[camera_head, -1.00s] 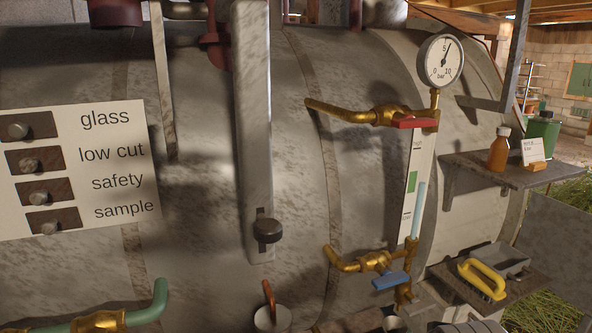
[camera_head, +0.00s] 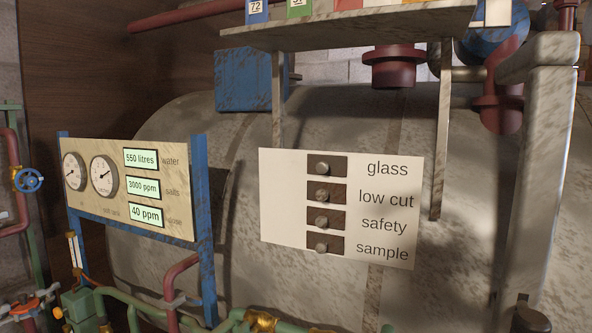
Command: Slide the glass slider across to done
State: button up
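A white panel (camera_head: 284,210) with four dark slots in a column is in the middle of the view, in front of the big tank. Its rows read glass, low cut, safety and sample from top to bottom. The glass slider (camera_head: 322,169) is a round grey knob on the dark slot of the top row. It sits near the middle of its slot. The low cut (camera_head: 322,196), safety (camera_head: 322,222) and sample (camera_head: 321,247) knobs sit in line below it. No mark reading done is legible. My gripper is not in view.
A gauge board (camera_head: 185,225) with dials and green displays stands at left on blue posts. A shelf (camera_head: 350,36) hangs above the panel on two brackets. A grey upright post (camera_head: 540,180) stands at right. Green pipes (camera_head: 140,303) run along the bottom.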

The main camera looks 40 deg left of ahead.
aim_at(335, 165)
jog(key=u, duration=1.55)
jog(key=i, duration=0.2)
